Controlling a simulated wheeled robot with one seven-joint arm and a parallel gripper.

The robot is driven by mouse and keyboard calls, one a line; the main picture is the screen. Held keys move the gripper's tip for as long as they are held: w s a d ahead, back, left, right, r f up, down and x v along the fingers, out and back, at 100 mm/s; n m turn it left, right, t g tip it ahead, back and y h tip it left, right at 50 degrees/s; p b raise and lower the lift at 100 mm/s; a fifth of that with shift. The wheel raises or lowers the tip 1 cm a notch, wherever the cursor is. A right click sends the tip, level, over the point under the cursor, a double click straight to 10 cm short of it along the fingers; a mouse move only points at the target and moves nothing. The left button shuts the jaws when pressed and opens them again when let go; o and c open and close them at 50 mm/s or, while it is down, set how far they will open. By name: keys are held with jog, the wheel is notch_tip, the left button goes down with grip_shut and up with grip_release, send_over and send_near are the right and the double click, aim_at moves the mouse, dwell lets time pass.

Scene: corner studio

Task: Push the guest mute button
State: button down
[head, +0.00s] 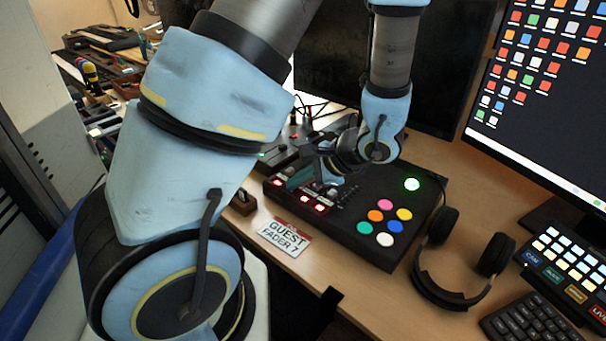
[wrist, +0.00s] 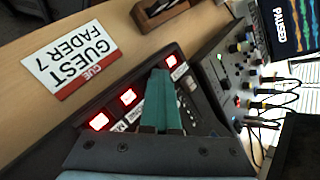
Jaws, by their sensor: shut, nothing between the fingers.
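The black console (head: 342,235) lies on the desk, with a row of red-lit buttons along its left edge. In the wrist view three lit buttons show: one at lower left (wrist: 98,121), a middle one (wrist: 128,97) and an upper right one (wrist: 172,61). Contact cannot be told.
Coloured round buttons (head: 376,216) and a green-lit one (head: 412,184) sit on the console's right side. Headphones (head: 462,272) lie to its right, near a keypad (head: 570,262) and keyboard (head: 525,318). Monitors stand behind.

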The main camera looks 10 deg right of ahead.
aim_at(293, 193)
jog(key=shift+a+r, duration=0.1)
jog(key=shift+r, duration=0.45)
notch_tip(293, 193, up, 6)
jog(key=p, duration=0.4)
jog(key=shift+p, duration=0.4)
jog(key=a+r+n+g+h, duration=0.3)
jog(key=a+r+n+h, duration=0.3)
jog(key=a+n, duration=0.4)
jog(key=s+n+h, duration=0.1)
jog(key=n, duration=0.3)
jog(key=shift+a+n+g+h, duration=0.3)
jog(key=shift+n, duration=0.1)
